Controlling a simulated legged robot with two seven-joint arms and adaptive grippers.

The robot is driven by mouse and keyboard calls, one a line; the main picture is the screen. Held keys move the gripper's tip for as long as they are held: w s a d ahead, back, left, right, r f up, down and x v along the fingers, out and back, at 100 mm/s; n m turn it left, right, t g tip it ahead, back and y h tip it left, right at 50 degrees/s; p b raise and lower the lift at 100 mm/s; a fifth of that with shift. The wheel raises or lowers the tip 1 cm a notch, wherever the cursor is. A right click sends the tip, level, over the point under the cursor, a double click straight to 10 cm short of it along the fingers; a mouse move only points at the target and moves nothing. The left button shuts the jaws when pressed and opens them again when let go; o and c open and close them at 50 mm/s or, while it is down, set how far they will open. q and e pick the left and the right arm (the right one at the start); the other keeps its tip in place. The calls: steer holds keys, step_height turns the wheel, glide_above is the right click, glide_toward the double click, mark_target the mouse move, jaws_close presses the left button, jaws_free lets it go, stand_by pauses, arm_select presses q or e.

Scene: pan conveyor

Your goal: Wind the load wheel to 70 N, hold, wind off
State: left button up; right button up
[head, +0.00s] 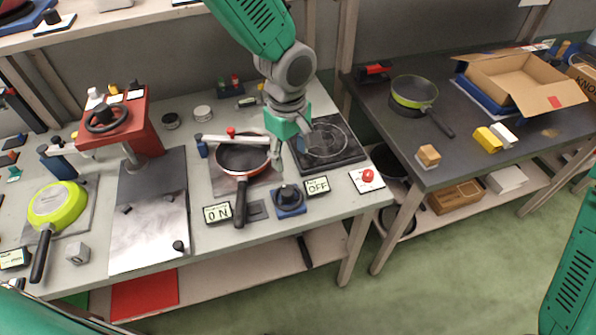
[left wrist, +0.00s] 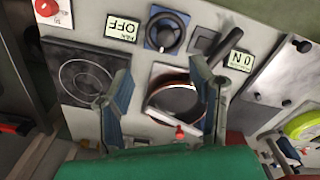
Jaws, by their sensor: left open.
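A black handwheel (head: 107,118) sits on top of a red stand head (head: 140,122) at the back left of the bench in the head view. A second, smaller black round control (head: 289,196) sits on a blue base near the front edge, and it also shows in the left wrist view (left wrist: 165,32). My left gripper (head: 291,152) is open and empty above the bench, by the right side of the red pan and well to the right of the red stand. Its spread fingers show in the left wrist view (left wrist: 163,92). My right gripper is out of view.
A red pan (head: 243,155) lies with its handle toward the front edge. A green pan (head: 57,205) stands at the left.

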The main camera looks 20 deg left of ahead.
arm_select(q)
step_height(320, 180, down, 2)
steer(key=a+f, duration=0.1)
steer(key=a, duration=0.1)
glide_above(290, 192)
steer(key=a, duration=0.2)
step_height(290, 192, down, 5)
steer(key=shift+f+p, duration=0.2)
steer(key=shift+p, duration=0.15)
steer(key=d+f, duration=0.1)
steer(key=f, duration=0.2)
steer(key=d+f, duration=0.1)
steer(key=f, duration=0.1)
steer(key=shift+d, duration=0.35)
steer(key=shift+a+f, duration=0.15)
steer(key=shift+w+a+f, duration=0.1)
steer(key=shift+a, duration=0.85)
steer(key=shift+c, duration=0.5)
jaws_close()
steer(key=shift+d, duration=0.7)
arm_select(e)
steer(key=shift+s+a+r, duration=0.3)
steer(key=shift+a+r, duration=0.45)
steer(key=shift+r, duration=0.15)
